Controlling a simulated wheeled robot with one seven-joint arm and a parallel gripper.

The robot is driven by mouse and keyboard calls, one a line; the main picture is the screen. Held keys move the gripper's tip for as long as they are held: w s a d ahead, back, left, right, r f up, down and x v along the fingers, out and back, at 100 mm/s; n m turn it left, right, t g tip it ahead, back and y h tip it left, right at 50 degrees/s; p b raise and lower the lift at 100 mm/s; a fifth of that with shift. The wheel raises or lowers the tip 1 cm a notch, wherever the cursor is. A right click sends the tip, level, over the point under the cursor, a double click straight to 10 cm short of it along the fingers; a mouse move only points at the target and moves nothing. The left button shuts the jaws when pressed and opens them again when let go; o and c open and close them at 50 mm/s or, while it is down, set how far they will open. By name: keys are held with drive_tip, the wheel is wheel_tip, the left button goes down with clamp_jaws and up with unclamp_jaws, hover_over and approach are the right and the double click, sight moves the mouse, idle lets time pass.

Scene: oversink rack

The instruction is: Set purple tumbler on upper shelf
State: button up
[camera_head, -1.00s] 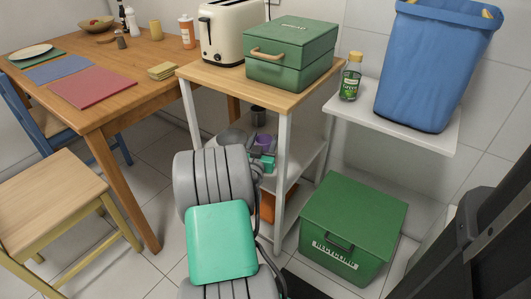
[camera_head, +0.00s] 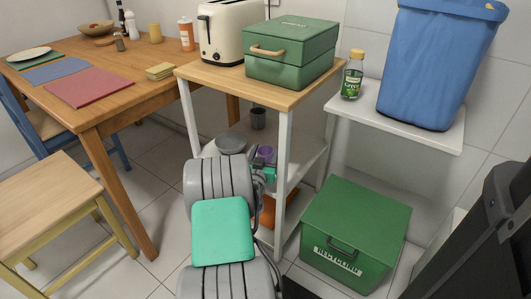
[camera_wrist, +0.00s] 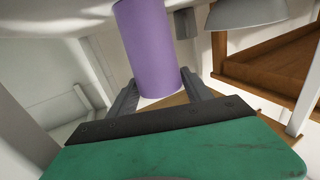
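The purple tumbler (camera_wrist: 150,45) is between the two fingers of my gripper (camera_wrist: 160,80) in the wrist view, and both fingers appear to press on its sides. In that view the picture seems upside down, with the tumbler's base end reaching toward the white shelf at the top edge. In the head view only a small patch of the purple tumbler (camera_head: 264,152) shows behind my arm, within the rack. My gripper (camera_head: 266,166) is mostly hidden there. The upper shelf (camera_head: 305,152) is the white board under the wooden top. I cannot tell whether the tumbler touches it.
A grey bowl (camera_head: 230,143) and a dark grey cup (camera_head: 258,118) stand on the shelf near the tumbler. The rack's white front post (camera_head: 282,175) is close to my arm. A green recycling box (camera_head: 355,232) stands on the floor at right.

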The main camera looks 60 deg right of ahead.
drive_tip(key=o, duration=0.3)
